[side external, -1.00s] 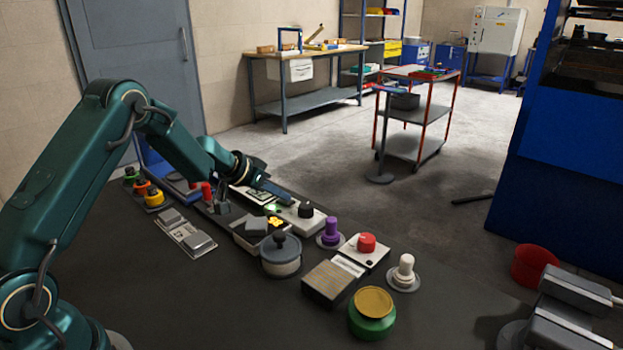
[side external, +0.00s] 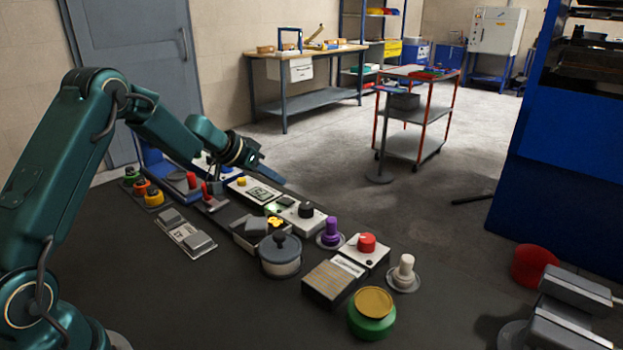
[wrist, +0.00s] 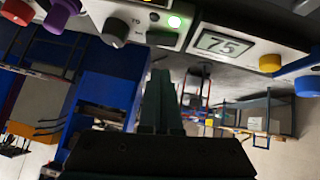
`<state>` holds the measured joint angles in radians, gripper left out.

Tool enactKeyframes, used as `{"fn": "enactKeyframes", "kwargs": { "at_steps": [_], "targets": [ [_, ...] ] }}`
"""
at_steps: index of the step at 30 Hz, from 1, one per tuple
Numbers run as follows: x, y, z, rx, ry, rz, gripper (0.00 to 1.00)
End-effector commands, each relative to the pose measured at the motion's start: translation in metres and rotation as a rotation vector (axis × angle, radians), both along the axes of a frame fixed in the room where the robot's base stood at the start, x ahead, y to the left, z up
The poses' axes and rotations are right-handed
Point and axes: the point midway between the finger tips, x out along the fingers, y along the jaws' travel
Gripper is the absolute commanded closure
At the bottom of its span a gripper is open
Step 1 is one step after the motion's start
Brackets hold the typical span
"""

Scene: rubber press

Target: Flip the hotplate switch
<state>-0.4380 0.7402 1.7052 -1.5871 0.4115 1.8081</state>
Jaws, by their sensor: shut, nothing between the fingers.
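A white control box (side external: 289,207) with a lit green lamp (side external: 271,208) and a black knob (side external: 306,208) sits in the row of devices. No readable label tells me which control is the hotplate switch. Left of that box in the side view stands a white unit with a display (side external: 263,193), which reads 75 in the wrist view (wrist: 224,44). My gripper (side external: 280,181) is shut and empty, raised above the row near this unit. Its fingers (wrist: 162,84) are together.
Close around are a red lever (side external: 206,190), a round lidded pot (side external: 280,255), a purple knob (side external: 331,229), a red knob (side external: 366,242) and a green jar with yellow top (side external: 372,314). The front left of the dark table (side external: 180,300) is bare.

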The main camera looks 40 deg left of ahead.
Motion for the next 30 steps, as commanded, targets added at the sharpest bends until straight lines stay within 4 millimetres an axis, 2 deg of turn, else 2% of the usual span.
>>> {"fn": "enactKeyframes", "kwargs": {
  "at_steps": [6,15,21,30],
  "targets": [
    [-0.026,0.006,0.03,0.002,-0.003,0.004,1.0],
    [-0.06,0.011,0.063,0.003,-0.004,0.003,1.0],
    [-0.07,0.012,0.072,0.001,-0.001,0.002,1.0],
    [-0.071,0.012,0.072,0.0,0.0,0.001,1.0]
  ]
}}
